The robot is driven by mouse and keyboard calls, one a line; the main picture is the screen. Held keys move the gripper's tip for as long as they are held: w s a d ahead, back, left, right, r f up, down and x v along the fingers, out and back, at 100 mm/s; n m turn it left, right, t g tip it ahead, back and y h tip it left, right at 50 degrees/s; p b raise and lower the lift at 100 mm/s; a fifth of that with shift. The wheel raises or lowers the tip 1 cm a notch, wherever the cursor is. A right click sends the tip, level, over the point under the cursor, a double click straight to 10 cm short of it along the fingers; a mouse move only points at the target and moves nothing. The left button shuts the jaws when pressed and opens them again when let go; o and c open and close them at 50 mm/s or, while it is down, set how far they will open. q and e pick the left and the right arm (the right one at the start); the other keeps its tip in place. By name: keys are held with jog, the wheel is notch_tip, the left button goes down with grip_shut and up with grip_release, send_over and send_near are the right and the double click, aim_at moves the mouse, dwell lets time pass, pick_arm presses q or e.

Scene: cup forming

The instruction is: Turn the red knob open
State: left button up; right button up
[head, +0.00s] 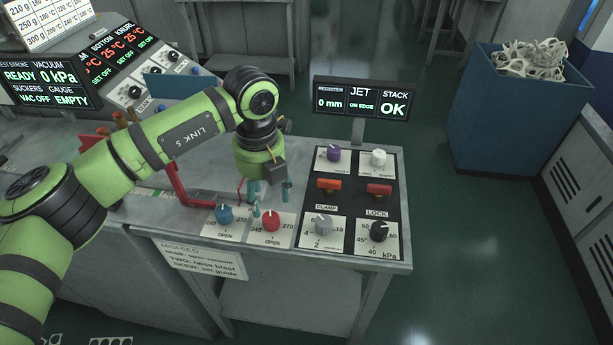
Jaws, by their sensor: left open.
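The red knob (271,220) sits on a white plate marked 240, 270 and OPEN, near the front edge of the table. My left gripper (270,200) points down just above and behind the red knob. Its teal fingers are apart, with nothing seen between them. I cannot tell whether a finger touches the knob. The pointer on the red knob is too small to read. My right gripper is not in view.
A dark panel to the right carries a grey knob (322,224), a black knob (379,231), a purple knob (334,153), a white knob (379,157) and two red switches. A display (361,101) stands behind it. A blue bin (505,120) is at the far right.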

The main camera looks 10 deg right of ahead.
aim_at(270, 217)
pick_arm(q)
jog(key=shift+w+d+r+n, duration=0.2)
jog(key=shift+w+d+n, duration=0.1)
jog(key=shift+d+n, duration=0.15)
jog(key=shift+f, duration=0.1)
jog(key=f, duration=0.1)
jog(key=f+p, duration=0.1)
jog(key=s+a+f+p, duration=0.1)
notch_tip(270, 217, down, 2)
jog(key=shift+w+d+f+p, duration=0.15)
jog(key=shift+f+p, duration=0.1)
jog(key=shift+p, duration=0.35)
jog(key=shift+f, duration=0.55)
jog(key=c, duration=1.1)
